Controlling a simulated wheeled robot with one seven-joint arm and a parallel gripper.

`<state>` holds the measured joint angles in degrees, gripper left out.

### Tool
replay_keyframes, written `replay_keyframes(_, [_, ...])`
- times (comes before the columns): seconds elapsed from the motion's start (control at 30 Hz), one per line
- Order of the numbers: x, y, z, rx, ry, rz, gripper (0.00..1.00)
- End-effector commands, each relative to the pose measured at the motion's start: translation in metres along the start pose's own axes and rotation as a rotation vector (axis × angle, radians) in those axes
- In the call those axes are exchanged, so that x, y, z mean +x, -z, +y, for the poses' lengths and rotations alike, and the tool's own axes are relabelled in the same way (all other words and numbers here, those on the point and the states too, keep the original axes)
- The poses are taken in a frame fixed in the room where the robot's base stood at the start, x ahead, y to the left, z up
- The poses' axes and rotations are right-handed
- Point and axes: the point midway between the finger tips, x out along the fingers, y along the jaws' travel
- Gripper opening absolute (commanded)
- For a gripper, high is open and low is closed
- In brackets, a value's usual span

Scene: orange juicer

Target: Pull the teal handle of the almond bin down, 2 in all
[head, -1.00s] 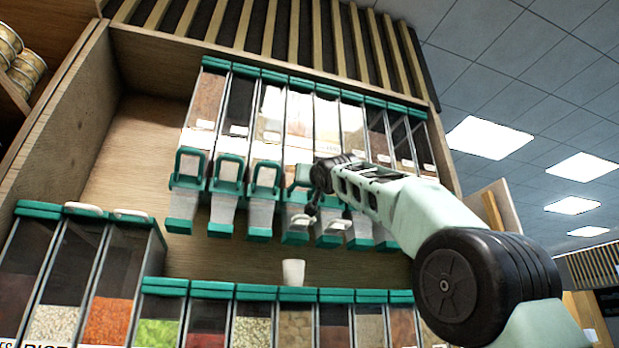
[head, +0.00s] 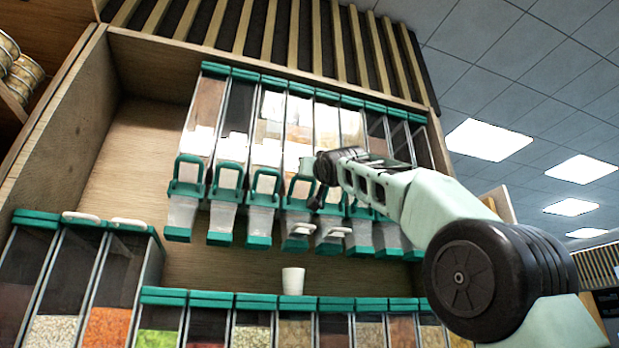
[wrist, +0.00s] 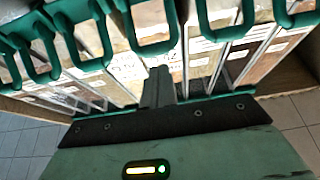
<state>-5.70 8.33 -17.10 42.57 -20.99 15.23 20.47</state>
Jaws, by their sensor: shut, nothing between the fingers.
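Upper-row bins hang on the shelf wall, each with a teal handle over a grey chute. I cannot read the labels, so I cannot tell for sure which holds almonds. My gripper (head: 314,198) is shut and empty, close to the right side of the fourth teal handle (head: 290,190) from the left. In the wrist view, my shut fingers (wrist: 158,84) point at the bins, just below a teal handle loop (wrist: 152,50) in the picture. A gap shows between the fingertips and that loop. My wrist and forearm hide part of the bins to the right.
A white cup (head: 293,281) stands on the ledge below the chutes. Neighbouring teal handles (head: 266,180) sit close on both sides. A lower row of teal-lidded bins (head: 255,300) runs beneath. The wooden wall (head: 130,150) left of the bins is bare.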

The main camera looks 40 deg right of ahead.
Motion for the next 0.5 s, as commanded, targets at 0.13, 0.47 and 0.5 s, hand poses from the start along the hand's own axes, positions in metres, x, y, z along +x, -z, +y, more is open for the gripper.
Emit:
replay_keyframes(0.13, [-0.023,-0.005,0.000,0.001,0.002,0.005,0.00])
replay_keyframes(0.47, [-0.069,-0.008,0.000,0.001,0.002,0.006,0.00])
replay_keyframes(0.5, [-0.072,-0.008,0.000,0.001,0.002,0.005,0.00])
